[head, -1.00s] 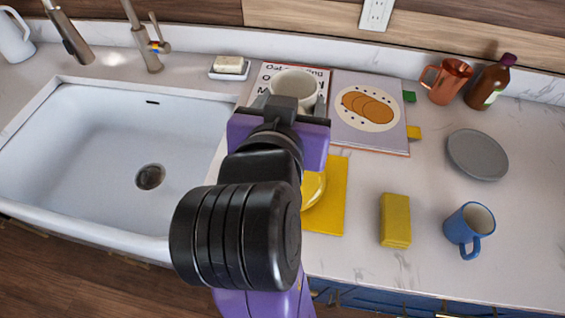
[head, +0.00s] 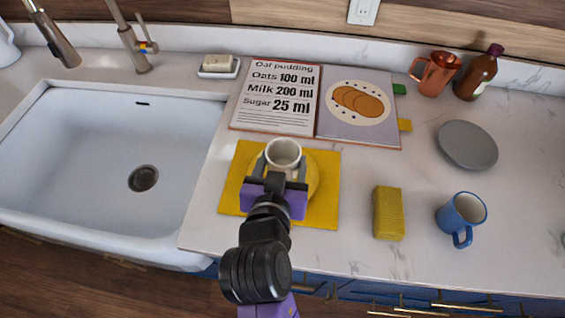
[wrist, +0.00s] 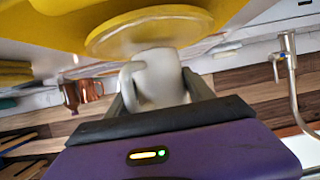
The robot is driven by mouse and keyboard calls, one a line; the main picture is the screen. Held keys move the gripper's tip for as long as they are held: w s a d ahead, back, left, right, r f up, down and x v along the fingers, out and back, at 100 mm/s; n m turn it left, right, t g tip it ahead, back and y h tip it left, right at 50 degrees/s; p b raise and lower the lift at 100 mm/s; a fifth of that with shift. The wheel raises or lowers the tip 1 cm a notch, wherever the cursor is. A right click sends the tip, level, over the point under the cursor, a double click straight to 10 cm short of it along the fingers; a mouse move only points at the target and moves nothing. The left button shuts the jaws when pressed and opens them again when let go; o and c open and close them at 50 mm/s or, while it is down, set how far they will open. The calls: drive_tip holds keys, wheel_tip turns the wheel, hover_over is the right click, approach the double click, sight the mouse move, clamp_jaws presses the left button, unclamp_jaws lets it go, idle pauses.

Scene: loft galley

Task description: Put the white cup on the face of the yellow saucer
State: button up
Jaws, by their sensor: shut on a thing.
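The white cup (head: 283,152) is held between the fingers of my gripper (head: 281,168), over the yellow saucer (head: 313,181). In the wrist view, which is upside down, the cup (wrist: 160,80) has its base toward the saucer (wrist: 150,29) and its handle on the left. The base meets the saucer's edge in that view; I cannot tell whether they touch. The saucer lies on a yellow mat (head: 327,215). My gripper and the cup hide part of the saucer in the head view.
An open recipe book (head: 275,120) lies behind the mat. A yellow sponge (head: 389,213), a blue mug (head: 461,215) and a grey plate (head: 467,145) are to the right. A copper jug (head: 433,74) and brown bottle (head: 477,75) stand at the back. The sink (head: 105,165) is left.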

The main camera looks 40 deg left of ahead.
drive_tip(key=shift+f, duration=0.35)
drive_tip(key=shift+f, duration=0.1)
drive_tip(key=o, duration=1.6)
drive_tip(key=shift+c, duration=0.2)
drive_tip(key=shift+s+d, duration=0.1)
drive_tip(key=b+v, duration=0.1)
drive_tip(key=v, duration=1.1)
